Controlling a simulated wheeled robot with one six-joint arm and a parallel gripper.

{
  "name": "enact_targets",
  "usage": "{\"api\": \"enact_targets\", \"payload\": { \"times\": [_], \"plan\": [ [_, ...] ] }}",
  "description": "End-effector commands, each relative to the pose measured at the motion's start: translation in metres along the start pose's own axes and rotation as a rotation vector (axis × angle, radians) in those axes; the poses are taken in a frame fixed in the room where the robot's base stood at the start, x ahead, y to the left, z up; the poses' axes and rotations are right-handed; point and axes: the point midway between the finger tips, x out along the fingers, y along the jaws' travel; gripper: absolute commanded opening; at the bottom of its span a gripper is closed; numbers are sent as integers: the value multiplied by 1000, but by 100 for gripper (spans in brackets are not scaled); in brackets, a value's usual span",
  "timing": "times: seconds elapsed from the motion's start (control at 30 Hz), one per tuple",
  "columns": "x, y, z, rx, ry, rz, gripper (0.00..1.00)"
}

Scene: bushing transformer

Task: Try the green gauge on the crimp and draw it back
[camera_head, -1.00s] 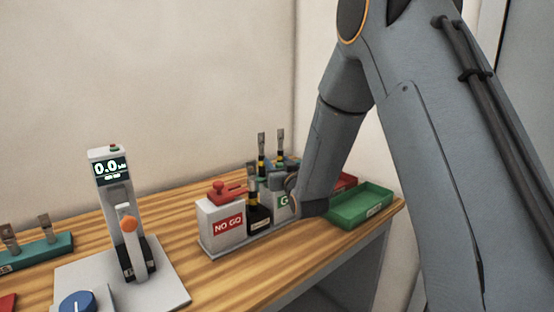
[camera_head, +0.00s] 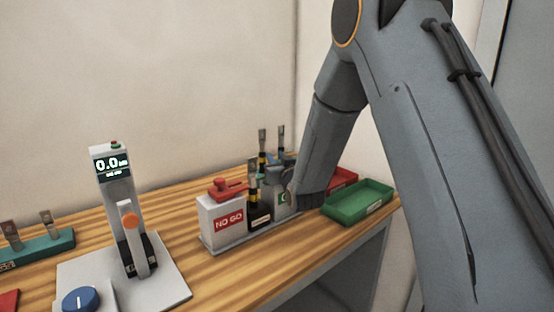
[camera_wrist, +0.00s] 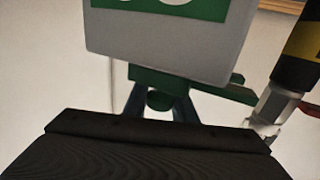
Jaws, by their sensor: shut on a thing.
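The green gauge, a grey block with a green label, stands at the right end of the fixture in the head view (camera_head: 284,199), partly hidden by my wrist. It fills the upper middle of the wrist view (camera_wrist: 165,42), with a green bar and knob below it. My gripper (camera_wrist: 158,104) is shut on the gauge's green knob. In the head view the jaws are hidden behind the wrist. The crimp, a lug with a black and yellow sleeve (camera_head: 253,190), stands upright in a black holder left of the gauge. I cannot tell whether gauge and crimp touch.
A NO GO block (camera_head: 227,222) with a red handle stands left of the crimp. More lugs (camera_head: 263,145) stand behind. A green tray (camera_head: 357,205) and a red tray (camera_head: 342,179) lie right. A tester (camera_head: 113,190) reading 0.0 stands left.

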Motion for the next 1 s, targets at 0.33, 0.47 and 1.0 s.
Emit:
{"api": "enact_targets", "payload": {
  "times": [0.33, 0.47, 1.0],
  "plan": [
    [-5, -13, 0, 0, 0, 0, 0],
    [-5, -13, 0, 0, 0, 0, 42],
    [-34, -13, 1, 0, 0, 0, 42]
  ]
}}
